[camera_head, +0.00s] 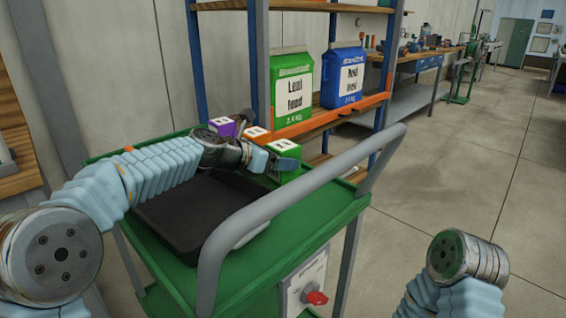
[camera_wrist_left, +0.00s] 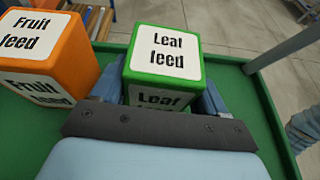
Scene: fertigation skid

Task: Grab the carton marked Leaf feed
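The green carton marked Leaf feed (camera_wrist_left: 165,52) stands upright on the green cart, at the right end of a row of small cartons. It also shows in the head view (camera_head: 289,149), partly covered by my left gripper. My left gripper (camera_head: 282,162) is at the carton, its blue fingers on either side of it in the left wrist view (camera_wrist_left: 163,98). The fingers look open, with slight gaps at the carton's sides; their tips are hidden. My right gripper is not in view.
An orange Fruit feed carton (camera_wrist_left: 45,50) stands close to the left, and a purple carton (camera_head: 221,126) beyond it. A black tray (camera_head: 185,225) lies on the cart (camera_head: 160,275). A grey handle (camera_head: 300,188) crosses the near side. Large green (camera_head: 292,88) and blue (camera_head: 343,77) bags stand on the shelf behind.

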